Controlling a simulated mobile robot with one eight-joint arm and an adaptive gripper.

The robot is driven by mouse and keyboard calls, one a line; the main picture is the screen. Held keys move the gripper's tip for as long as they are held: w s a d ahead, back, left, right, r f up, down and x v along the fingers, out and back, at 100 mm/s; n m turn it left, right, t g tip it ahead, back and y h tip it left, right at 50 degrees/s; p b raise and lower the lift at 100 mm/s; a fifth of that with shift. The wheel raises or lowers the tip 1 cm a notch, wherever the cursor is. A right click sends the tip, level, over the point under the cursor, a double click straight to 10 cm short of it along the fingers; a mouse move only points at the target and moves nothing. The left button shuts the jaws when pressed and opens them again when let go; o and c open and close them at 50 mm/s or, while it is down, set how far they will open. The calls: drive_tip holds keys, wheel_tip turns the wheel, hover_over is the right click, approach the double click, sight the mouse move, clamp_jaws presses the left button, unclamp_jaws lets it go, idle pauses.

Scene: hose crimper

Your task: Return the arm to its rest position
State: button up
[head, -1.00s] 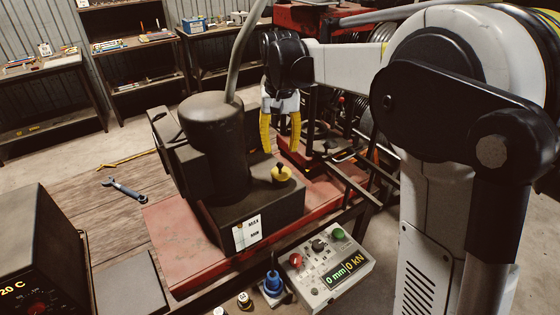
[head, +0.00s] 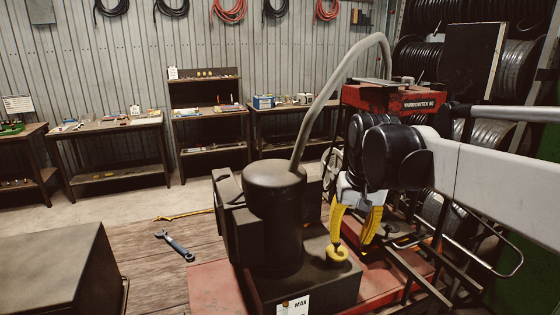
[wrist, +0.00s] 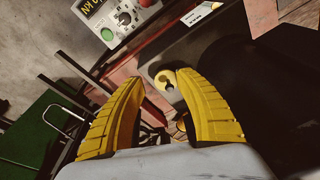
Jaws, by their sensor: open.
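My gripper (head: 354,227) with its yellow fingers hangs pointing down, just above and to the right of the dark pump unit (head: 275,215). The fingers are apart with nothing held between them. A yellow knob (head: 337,253) sits on top of the unit's block, close under the left finger in the head view. My white arm reaches in from the right edge of the head view.
A red crimper (head: 395,98) stands behind my gripper, with hose reels (head: 420,65) at its right. The control box (wrist: 125,15) shows in the wrist view. A thick grey hose (head: 335,85) arches close to my gripper.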

drive_tip(key=s+f+n+t+b, duration=0.1)
drive_tip(key=s+f+t+b, duration=0.3)
drive_tip(key=s+f, duration=1.3)
drive_tip(key=f+b, duration=0.1)
drive_tip(key=b, duration=0.3)
drive_tip(key=shift+d+t+b, duration=0.3)
drive_tip(key=shift+t+b, duration=0.1)
